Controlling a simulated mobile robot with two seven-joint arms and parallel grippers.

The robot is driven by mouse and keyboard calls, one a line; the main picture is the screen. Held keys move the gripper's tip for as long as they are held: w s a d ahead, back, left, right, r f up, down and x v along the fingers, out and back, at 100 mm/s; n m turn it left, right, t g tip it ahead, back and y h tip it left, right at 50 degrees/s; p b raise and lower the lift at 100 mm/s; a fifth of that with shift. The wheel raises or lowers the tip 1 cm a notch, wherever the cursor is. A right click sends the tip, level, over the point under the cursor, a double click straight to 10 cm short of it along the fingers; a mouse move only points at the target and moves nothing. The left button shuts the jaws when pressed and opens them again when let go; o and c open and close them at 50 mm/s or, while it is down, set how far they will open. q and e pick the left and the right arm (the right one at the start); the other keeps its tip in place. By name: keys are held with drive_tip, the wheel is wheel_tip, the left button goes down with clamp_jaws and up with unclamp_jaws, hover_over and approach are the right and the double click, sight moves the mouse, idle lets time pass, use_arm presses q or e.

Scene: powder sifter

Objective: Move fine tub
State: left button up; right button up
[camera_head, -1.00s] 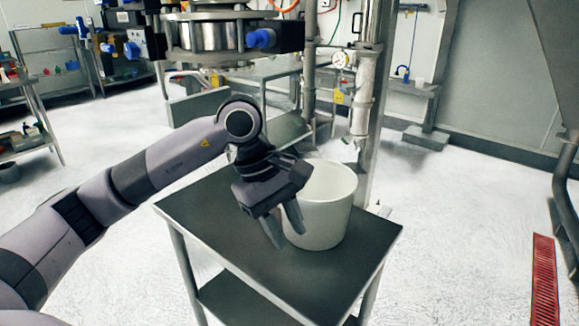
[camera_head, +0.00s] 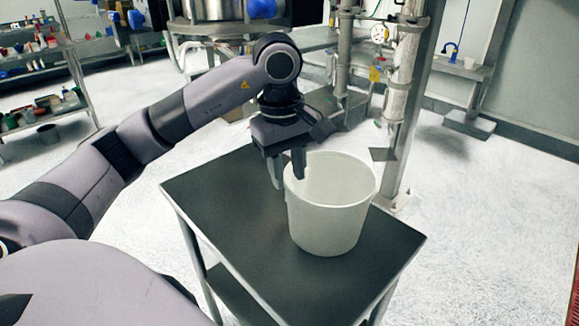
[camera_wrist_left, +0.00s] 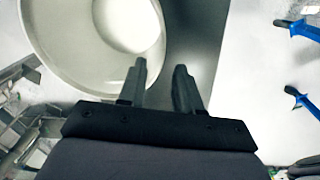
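The white tub (camera_head: 335,228) stands upright and open-topped on a dark-topped table (camera_head: 225,200). It looks empty. My left gripper (camera_head: 288,182) is at the tub's left rim, pointing down, with its fingers apart. One finger overlaps the tub's opening and the other is outside the rim, over the tabletop. The left wrist view shows the same: the tub (camera_wrist_left: 60,45) fills the upper left, and the rim passes between the open fingers (camera_wrist_left: 160,64). I cannot tell whether either finger touches the wall. My right gripper is not in view.
A steel column with pipes (camera_head: 402,95) rises just behind the table. The sifter machine (camera_head: 215,10) stands at the back. A shelf rack with small containers (camera_head: 55,100) is at far left. The floor on the right is clear. Blue objects (camera_wrist_left: 300,28) show in the wrist view.

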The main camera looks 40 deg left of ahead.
sight(291, 207)
use_arm(q)
drive_tip(key=shift+w+d+f, duration=0.1)
drive_tip(key=shift+w+f, duration=0.05)
drive_tip(key=shift+f, duration=1.65)
drive_tip(key=shift+w+d+f, duration=0.1)
drive_tip(key=shift+w+f, duration=0.05)
drive_tip(key=shift+f, duration=1.65)
drive_tip(key=shift+c, duration=0.3)
clamp_jaws()
